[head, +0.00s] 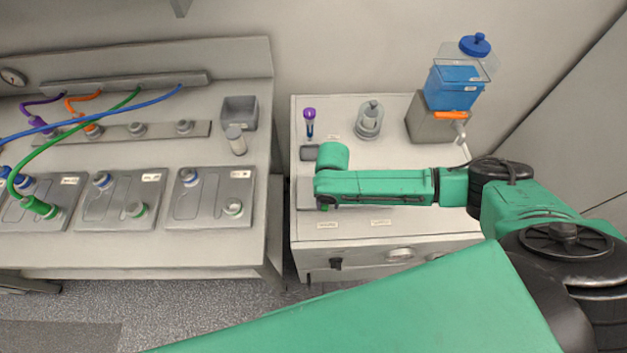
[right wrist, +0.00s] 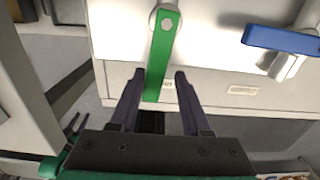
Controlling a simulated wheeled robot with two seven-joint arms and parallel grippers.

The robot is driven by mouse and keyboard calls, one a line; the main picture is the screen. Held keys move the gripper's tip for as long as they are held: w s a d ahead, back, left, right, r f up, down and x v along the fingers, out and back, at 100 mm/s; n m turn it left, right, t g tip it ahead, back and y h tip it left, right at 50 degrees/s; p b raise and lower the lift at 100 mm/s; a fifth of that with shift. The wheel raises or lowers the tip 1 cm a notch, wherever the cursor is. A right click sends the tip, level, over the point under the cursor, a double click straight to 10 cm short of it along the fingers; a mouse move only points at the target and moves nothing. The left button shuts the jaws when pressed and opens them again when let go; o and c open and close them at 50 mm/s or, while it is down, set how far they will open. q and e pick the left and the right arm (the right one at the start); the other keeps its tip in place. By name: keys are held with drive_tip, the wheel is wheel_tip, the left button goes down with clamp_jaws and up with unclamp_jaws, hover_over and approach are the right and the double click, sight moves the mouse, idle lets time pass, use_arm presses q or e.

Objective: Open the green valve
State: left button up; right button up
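The green valve handle (right wrist: 163,50) is a flat green lever that hangs down from a round pivot on a pale panel, in the right wrist view. My right gripper (right wrist: 160,75) is open, with one dark finger on each side of the lever's lower part. Gaps show between the lever and both fingers. In the head view my green right arm reaches left over the white cabinet (head: 450,222) and hides the green valve.
A blue lever (right wrist: 282,40) sits to the right of the green one. On the cabinet stand a purple-capped tube (head: 309,122), a grey stand (head: 369,120) and a blue container (head: 452,88).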

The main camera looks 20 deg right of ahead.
drive_tip(key=shift+c, duration=0.5)
drive_tip(key=shift+d+r+p, duration=0.1)
drive_tip(key=shift+d+p, duration=0.05)
drive_tip(key=shift+p, duration=0.2)
drive_tip(key=shift+o, duration=1.2)
